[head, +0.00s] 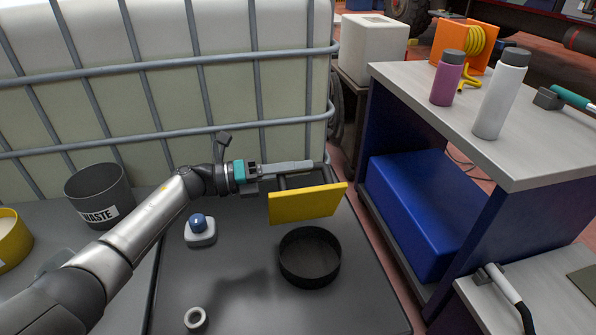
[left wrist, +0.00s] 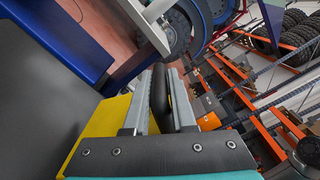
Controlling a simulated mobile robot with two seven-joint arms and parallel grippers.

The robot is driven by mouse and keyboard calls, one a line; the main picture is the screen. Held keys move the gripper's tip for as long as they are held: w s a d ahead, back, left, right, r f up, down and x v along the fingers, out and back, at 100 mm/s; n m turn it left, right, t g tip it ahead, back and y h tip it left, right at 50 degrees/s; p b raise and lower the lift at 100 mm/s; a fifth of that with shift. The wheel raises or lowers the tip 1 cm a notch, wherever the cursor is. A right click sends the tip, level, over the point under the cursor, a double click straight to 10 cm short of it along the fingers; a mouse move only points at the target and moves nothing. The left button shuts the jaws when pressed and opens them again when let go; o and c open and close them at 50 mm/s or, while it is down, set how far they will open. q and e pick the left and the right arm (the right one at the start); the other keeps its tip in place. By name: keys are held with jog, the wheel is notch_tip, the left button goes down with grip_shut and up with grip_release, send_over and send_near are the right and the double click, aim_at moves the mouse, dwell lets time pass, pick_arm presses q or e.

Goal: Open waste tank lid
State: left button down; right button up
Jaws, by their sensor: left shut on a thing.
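A yellow square lid (head: 306,204) is tilted nearly on edge above the dark grey surface, in the middle of the head view. My left gripper (head: 312,172) is shut on its dark handle. In the left wrist view the black handle (left wrist: 160,98) lies between the two grey fingers, and part of the yellow lid (left wrist: 98,130) shows beside them. Below the lid is a dark round opening with a raised rim (head: 310,257); the lid is apart from it. A grey bucket labelled WASTE (head: 98,192) stands at the left. My right gripper is not in view.
A caged white tank (head: 170,100) stands behind the lid. A small blue-topped white object (head: 200,231) and a white ring (head: 196,319) are left of the opening. At right is a workbench (head: 490,110) with bottles and a blue box (head: 425,210) beneath its top.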

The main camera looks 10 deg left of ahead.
pick_arm(q)
jog(key=shift+f, duration=0.15)
jog(key=c, duration=0.8)
grip_release()
jog(key=shift+o, duration=0.2)
jog(key=p+v, duration=0.1)
jog(key=v, duration=1.4)
jog(key=shift+a+p, duration=0.15)
jog(key=shift+p, duration=0.2)
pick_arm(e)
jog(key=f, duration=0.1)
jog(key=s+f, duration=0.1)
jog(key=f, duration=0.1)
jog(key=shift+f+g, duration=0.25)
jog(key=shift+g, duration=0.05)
pick_arm(q)
jog(key=shift+s, duration=0.1)
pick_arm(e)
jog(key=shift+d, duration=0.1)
